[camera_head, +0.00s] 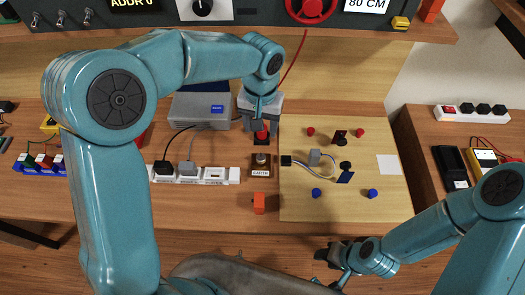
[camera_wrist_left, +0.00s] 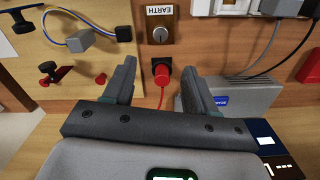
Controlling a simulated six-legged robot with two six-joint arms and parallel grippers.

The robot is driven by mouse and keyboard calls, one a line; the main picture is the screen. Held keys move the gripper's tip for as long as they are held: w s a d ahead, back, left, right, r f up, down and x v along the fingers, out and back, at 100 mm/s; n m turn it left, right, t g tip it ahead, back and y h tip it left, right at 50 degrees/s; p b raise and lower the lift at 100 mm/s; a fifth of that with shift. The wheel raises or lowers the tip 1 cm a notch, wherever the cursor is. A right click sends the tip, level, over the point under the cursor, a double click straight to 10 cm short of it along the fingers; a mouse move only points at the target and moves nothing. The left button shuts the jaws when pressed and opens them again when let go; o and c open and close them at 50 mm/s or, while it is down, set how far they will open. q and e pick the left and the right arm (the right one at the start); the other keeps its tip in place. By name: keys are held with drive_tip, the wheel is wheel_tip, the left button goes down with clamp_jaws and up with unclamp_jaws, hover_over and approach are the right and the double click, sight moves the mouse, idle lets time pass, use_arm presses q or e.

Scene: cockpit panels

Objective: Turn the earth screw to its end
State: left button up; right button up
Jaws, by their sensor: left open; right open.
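The earth screw (camera_head: 261,159) sits on a brown block labelled EARTH on the desk; in the left wrist view the round metal screw (camera_wrist_left: 160,34) shows beyond my fingertips. My left gripper (camera_head: 261,124) is open and points down, just behind the screw in the head view. In the left wrist view its two fingers (camera_wrist_left: 158,82) stand apart, with a red plug (camera_wrist_left: 162,73) on a black base showing between them. I cannot tell whether the fingers touch the plug. My right gripper (camera_head: 329,256) is open and low in front of the desk, away from the screw.
A white power strip (camera_head: 217,175) with plugs lies left of the screw, and a grey box (camera_head: 200,111) stands behind it. A wooden board (camera_head: 300,205) with knobs and wires lies to the right. A red cable (camera_head: 295,60) hangs from the upper panel.

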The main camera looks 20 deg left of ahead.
sight(261, 157)
use_arm(q)
wheel_tip(261, 157, down, 12)
drive_tip(key=shift+s+f+p, duration=0.1)
drive_tip(key=shift+f+p, duration=0.1)
drive_tip(key=shift+p, duration=0.3)
drive_tip(key=shift+f, duration=0.6)
drive_tip(key=shift+r, duration=0.1)
drive_tip(key=shift+c, duration=0.4)
drive_tip(key=c, duration=1)
